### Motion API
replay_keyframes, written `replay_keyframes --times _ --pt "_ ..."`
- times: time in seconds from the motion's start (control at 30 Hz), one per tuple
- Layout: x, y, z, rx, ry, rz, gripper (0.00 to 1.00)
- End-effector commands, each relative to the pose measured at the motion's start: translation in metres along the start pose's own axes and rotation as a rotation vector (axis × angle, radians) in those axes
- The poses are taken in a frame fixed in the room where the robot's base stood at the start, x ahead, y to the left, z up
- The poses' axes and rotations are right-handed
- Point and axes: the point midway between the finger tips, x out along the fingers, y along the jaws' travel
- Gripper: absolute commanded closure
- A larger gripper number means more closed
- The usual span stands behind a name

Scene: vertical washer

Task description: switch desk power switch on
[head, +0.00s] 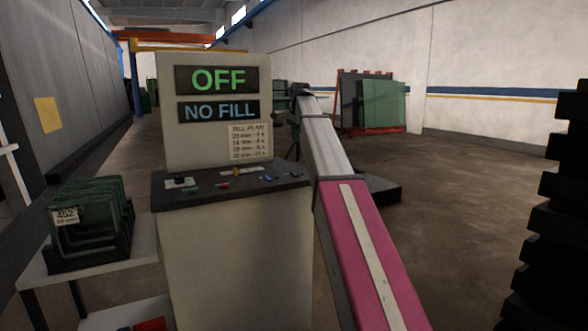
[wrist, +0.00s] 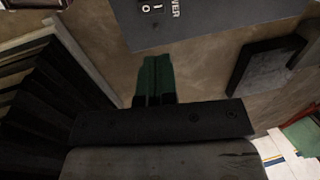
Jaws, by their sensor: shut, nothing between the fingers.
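The control desk (head: 235,250) stands at centre left in the head view, with a dark sloping top. At the top's left end is a small black-and-white switch (head: 180,182), which looks like the power switch. The desk's display panel (head: 165,120) reads OFF and NO FILL.
A rack of dark green glass panes (head: 90,222) marked 452 stands on a side table left of the desk. Small red and blue controls (head: 268,178) sit on the desk top. Dark stacked slabs (head: 555,220) stand far right. The floor between is mostly clear.

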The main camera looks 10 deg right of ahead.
Motion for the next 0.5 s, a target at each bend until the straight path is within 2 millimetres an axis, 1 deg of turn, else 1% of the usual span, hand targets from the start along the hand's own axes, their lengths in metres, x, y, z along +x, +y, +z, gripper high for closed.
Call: replay_keyframes --times 0.37,0.5 --pt "0.0002 -0.0003 0.0001 0.022 0.000 0.003 1.00" --pt "0.0050 -0.0001 0.0001 0.021 0.000 0.003 1.00"
